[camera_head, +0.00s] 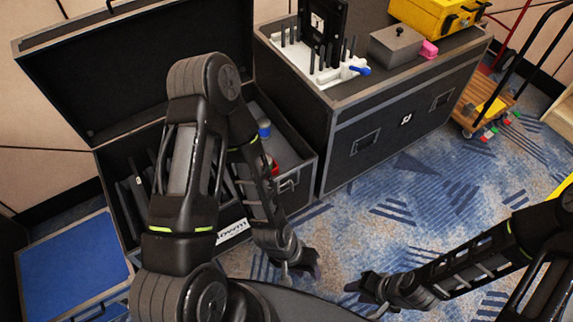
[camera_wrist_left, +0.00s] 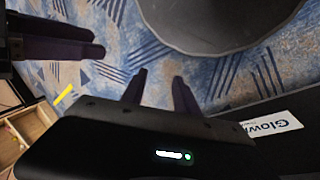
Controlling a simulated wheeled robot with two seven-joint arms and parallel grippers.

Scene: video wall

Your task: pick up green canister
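No green canister can be made out for certain in either view. A blue-topped can (camera_head: 264,128) and a red object (camera_head: 271,167) stand inside the open black case (camera_head: 300,172), partly hidden by my left arm. My left gripper (camera_head: 303,272) hangs low over the carpet in front of the case, and its fingers (camera_wrist_left: 160,90) are apart and empty in the left wrist view. My right gripper (camera_head: 362,294) is a little to its right, also empty, with its fingers apart; it seems to show in the left wrist view (camera_wrist_left: 92,40).
A closed black case (camera_head: 400,125) carries a white rack (camera_head: 310,65), a grey box (camera_head: 395,45) and a yellow toolbox (camera_head: 435,17). A wooden cart (camera_head: 490,100) with small red and green parts stands back right. A blue-topped case (camera_head: 72,262) is left. Carpet between is clear.

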